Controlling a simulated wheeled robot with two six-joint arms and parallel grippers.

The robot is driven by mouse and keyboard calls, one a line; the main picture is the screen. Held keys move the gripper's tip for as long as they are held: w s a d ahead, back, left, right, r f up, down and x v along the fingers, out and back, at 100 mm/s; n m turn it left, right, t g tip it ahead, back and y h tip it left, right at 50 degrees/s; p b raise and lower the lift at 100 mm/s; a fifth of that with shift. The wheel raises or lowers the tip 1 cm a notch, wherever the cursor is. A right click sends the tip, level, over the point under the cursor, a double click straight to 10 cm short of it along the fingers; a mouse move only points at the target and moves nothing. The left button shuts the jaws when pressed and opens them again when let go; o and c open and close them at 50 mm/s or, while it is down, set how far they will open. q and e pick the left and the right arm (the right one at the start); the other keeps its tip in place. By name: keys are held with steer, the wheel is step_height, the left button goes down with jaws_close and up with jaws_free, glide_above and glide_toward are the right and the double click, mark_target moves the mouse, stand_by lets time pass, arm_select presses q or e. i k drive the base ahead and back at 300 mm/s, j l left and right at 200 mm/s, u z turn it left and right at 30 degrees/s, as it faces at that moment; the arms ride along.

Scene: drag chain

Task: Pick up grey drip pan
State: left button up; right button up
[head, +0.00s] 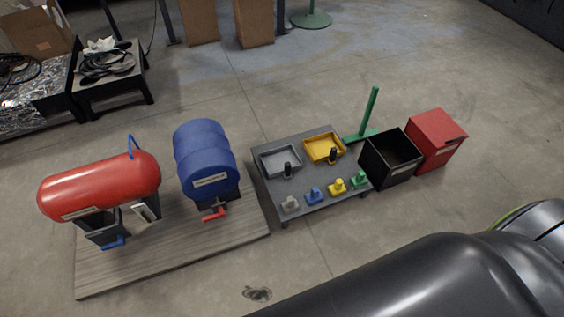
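The grey drip pan (279,160) is a shallow rectangular tray. It lies at the back left of a low dark grey cart (317,180). A black upright handle or post (288,170) stands at its front edge. A yellow pan (323,147) of like shape lies to its right, also with a black post. Neither gripper shows in the head view. A large dark part of my own body fills the lower right.
A blue drum (205,160) and a red tank (100,187) stand on a wooden platform (180,259) to the left. Several small coloured pieces line the cart's front. A black open bin (390,158) and red bin (435,139) stand right. Floor in front is clear except a dark stain.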

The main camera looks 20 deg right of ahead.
mark_target(283, 160)
steer(key=i+l, duration=0.1)
steer(key=l, duration=0.25)
steer(key=i+l, duration=0.15)
steer(key=l, duration=0.2)
steer(key=i+l+u, duration=0.1)
steer(key=l, duration=0.25)
steer(key=i+l, duration=0.1)
steer(key=l, duration=0.25)
steer(key=i+l, duration=0.1)
steer(key=l, duration=0.25)
